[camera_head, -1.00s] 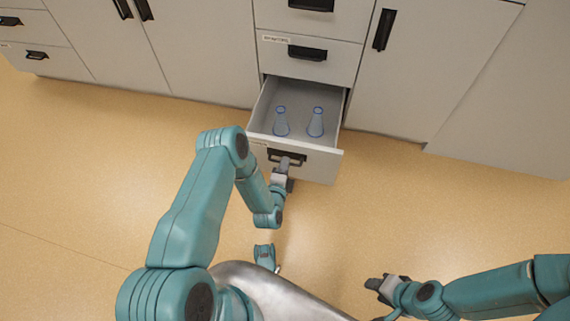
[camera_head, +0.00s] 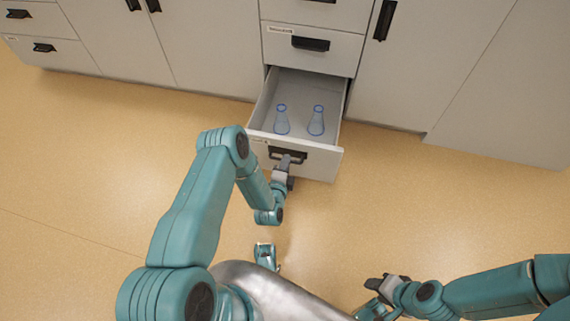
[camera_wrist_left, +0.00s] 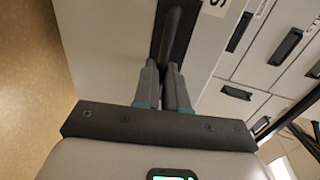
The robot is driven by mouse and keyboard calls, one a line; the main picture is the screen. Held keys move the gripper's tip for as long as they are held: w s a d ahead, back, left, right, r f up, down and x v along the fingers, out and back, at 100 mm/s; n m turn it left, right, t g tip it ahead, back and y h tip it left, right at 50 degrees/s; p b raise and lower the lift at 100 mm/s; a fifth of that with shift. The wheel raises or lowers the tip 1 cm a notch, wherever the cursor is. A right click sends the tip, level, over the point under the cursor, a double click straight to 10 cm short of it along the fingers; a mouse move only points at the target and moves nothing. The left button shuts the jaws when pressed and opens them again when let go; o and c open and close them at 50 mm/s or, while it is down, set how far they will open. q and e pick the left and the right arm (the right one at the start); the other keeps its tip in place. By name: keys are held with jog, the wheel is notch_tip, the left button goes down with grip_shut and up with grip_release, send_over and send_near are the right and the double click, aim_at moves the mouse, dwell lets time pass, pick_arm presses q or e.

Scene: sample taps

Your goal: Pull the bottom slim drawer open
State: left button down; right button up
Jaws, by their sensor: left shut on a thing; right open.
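The bottom slim drawer (camera_head: 322,160) stands pulled out from the cabinet, and its inside shows in the head view. Two clear bluish flasks stand in it, the left flask (camera_head: 282,121) and the right flask (camera_head: 316,121). My left gripper (camera_head: 288,160) is shut on the drawer's black handle (camera_head: 298,155). In the left wrist view, the fingers (camera_wrist_left: 165,85) close around the dark handle bar (camera_wrist_left: 174,40). My right gripper (camera_head: 372,283) is open and empty over the floor at the lower right, away from the drawer.
A closed drawer (camera_head: 336,54) with a black handle is right above the open one. Closed cabinet doors (camera_head: 425,60) stand on both sides. The tan floor (camera_head: 430,200) in front is clear.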

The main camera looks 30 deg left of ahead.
pick_arm(q)
jog(key=c, duration=1.2)
grip_release()
jog(key=p+v, duration=0.4)
jog(key=v, duration=0.8)
